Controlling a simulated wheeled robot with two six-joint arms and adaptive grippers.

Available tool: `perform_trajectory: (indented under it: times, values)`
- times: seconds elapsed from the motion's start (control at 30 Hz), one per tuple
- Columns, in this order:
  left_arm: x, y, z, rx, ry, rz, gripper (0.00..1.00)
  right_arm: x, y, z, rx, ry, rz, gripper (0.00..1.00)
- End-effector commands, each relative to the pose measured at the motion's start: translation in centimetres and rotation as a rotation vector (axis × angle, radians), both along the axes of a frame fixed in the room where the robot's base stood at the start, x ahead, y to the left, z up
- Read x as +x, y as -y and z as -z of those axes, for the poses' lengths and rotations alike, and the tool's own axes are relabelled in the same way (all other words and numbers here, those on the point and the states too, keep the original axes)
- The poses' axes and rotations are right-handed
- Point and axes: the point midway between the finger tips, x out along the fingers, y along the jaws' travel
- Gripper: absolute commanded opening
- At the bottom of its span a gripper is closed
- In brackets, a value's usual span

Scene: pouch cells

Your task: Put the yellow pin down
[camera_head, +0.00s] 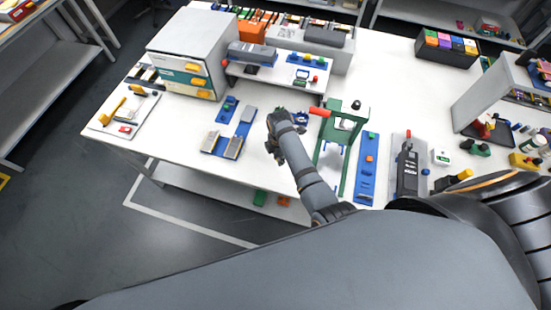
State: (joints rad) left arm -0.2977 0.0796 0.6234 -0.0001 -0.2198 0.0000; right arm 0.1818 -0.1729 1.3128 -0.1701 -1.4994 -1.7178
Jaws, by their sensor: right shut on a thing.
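My right gripper (275,148) is over the middle of the white table (190,125), between the blue fixtures and the green press. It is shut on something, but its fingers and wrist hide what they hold. I cannot make out the yellow pin for certain. A yellow piece (113,111) lies on a white tray (98,125) at the table's left end, and another yellow piece (465,175) shows at the right, near my arm. I cannot tell whether either one is the pin. My left gripper is not in view.
A green press (345,125) with a red handle (319,112) stands just right of my gripper. Blue fixtures (243,130) lie to its left. A drawer cabinet (190,60) and a raised shelf (280,75) stand behind. A black device (408,170) lies right. Bare table shows front left.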

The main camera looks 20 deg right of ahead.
Motion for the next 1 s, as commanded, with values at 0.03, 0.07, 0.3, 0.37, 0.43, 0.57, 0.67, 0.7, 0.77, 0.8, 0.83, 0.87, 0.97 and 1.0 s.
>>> perform_trajectory:
  times: [0.03,0.07,0.3,0.37,0.43,0.57,0.67,0.7,0.77,0.8,0.83,0.87,0.97,1.0]
  values:
    - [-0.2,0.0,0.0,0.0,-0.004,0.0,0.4,0.7,-0.2,0.6,-0.001,0.0,-0.002,0.1]
    - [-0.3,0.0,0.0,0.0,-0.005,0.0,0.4,1.0,-0.3,1.0,-0.001,0.001,-0.002,0.1]
    - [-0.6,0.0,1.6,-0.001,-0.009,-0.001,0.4,2.0,-0.6,2.6,0.0,0.001,0.0,0.1]
    - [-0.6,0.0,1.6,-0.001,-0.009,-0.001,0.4,2.0,-0.6,2.6,0.0,0.001,0.0,0.1]
    - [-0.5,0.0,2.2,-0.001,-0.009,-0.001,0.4,2.2,-0.7,3.1,0.0,0.001,0.0,0.1]
    - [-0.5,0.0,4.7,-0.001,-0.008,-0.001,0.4,2.7,-0.9,5.2,0.0,0.0,0.0,0.1]
    - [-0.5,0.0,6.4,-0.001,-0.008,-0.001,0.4,2.7,-0.8,6.7,0.0,0.001,0.0,0.1]
    - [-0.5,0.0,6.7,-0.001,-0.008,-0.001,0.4,2.7,-0.8,6.9,0.0,0.001,0.0,0.1]
    - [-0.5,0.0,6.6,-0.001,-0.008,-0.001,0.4,2.7,-0.8,6.8,0.0,0.002,0.0,0.1]
    - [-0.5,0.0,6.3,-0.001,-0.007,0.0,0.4,2.7,-0.8,6.6,0.0,0.002,0.0,0.08]
    - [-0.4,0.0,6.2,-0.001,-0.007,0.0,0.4,2.7,-0.8,6.5,0.0,0.001,0.0,0.08]
    - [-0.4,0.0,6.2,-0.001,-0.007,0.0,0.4,2.7,-0.8,6.4,0.0,0.001,0.0,0.08]
    - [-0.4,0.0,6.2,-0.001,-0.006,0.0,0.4,2.7,-0.8,6.5,0.0,0.001,0.0,0.08]
    - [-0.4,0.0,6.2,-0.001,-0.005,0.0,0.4,2.7,-0.8,6.6,0.0,0.0,0.0,0.08]
